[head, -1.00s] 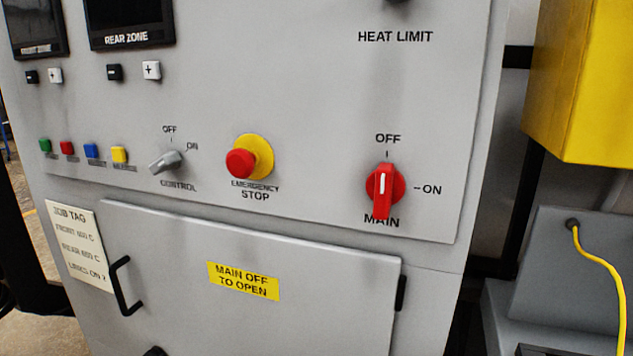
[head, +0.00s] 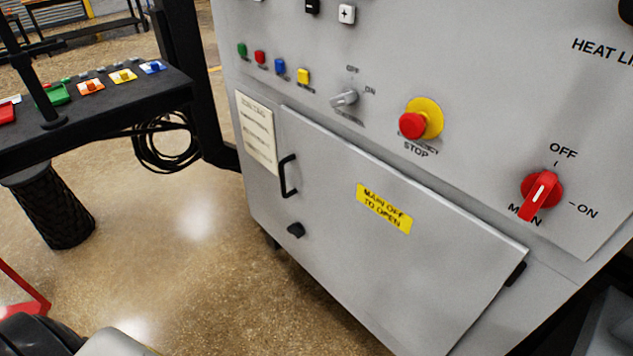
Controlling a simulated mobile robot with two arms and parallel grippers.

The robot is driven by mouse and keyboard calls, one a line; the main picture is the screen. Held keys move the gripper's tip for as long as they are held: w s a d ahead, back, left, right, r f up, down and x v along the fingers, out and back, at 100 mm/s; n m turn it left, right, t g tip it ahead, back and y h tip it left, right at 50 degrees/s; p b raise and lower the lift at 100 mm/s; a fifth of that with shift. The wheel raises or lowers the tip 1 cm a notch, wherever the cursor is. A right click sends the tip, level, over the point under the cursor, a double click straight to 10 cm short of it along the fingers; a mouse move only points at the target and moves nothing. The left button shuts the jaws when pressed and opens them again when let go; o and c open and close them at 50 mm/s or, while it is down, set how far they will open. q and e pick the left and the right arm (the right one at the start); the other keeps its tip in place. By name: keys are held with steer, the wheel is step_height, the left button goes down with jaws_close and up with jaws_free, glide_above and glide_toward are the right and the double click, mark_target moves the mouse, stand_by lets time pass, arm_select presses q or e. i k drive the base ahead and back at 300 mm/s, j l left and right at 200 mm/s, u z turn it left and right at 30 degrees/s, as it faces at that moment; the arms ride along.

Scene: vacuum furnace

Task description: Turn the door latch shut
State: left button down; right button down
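The grey cabinet door (head: 350,260) is on the lower front of the furnace cabinet and looks closed or nearly so. The door latch (head: 296,230) is a small black knob low on the door's left side, below the black handle (head: 288,176). Its exact turn angle is too small to read. A yellow label (head: 384,209) on the door reads "MAIN OFF TO OPEN". The red main switch (head: 541,194) is above the door at the right, its white mark tilted off vertical, its upper end toward OFF. Neither gripper shows in the head view.
A red emergency stop button (head: 412,126) and a grey control knob (head: 345,97) stick out above the door. A black bench (head: 130,108) with coloured pieces stands at the left. Coiled cable (head: 165,150) hangs beside it. The floor before the latch is clear.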

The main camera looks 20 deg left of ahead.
mark_target(297, 229)
steer(key=u, duration=0.95)
